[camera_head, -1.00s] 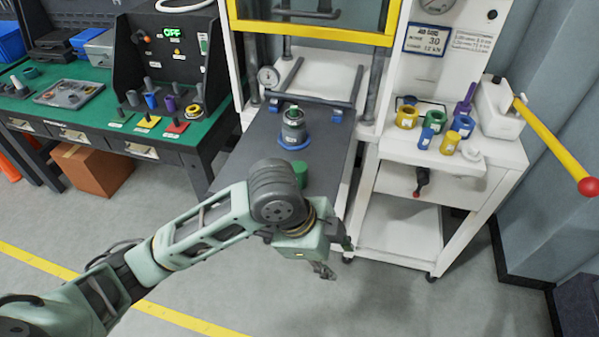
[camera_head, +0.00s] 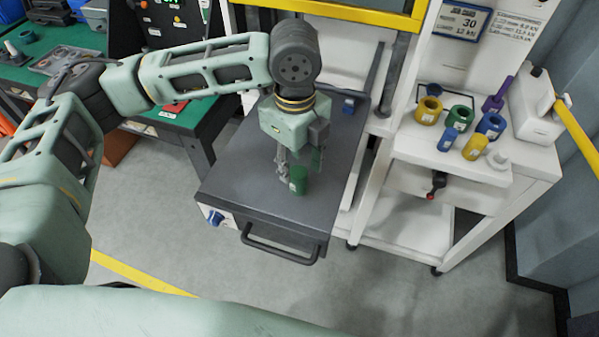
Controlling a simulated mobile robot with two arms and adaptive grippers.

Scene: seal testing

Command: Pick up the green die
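The green die (camera_head: 298,181) is a small upright green cylinder with a pale label, standing on the dark grey plate (camera_head: 240,185) of the press. My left gripper (camera_head: 296,168) points down right above it. One grey finger hangs at the die's left and overlaps its edge in the picture; a darker green part shows at the upper right. The fingers look spread, and I cannot tell whether they touch the die. The plate behind the gripper, where a dark cylinder on a blue ring stood, is hidden by my arm. My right gripper is not in view.
A white cart (camera_head: 455,173) at the right carries yellow, blue, purple and green (camera_head: 459,117) rings and cylinders. A dark handle (camera_head: 282,247) juts from the plate's front. A green-topped bench (camera_head: 190,117) stands at the left. The plate's front left is clear.

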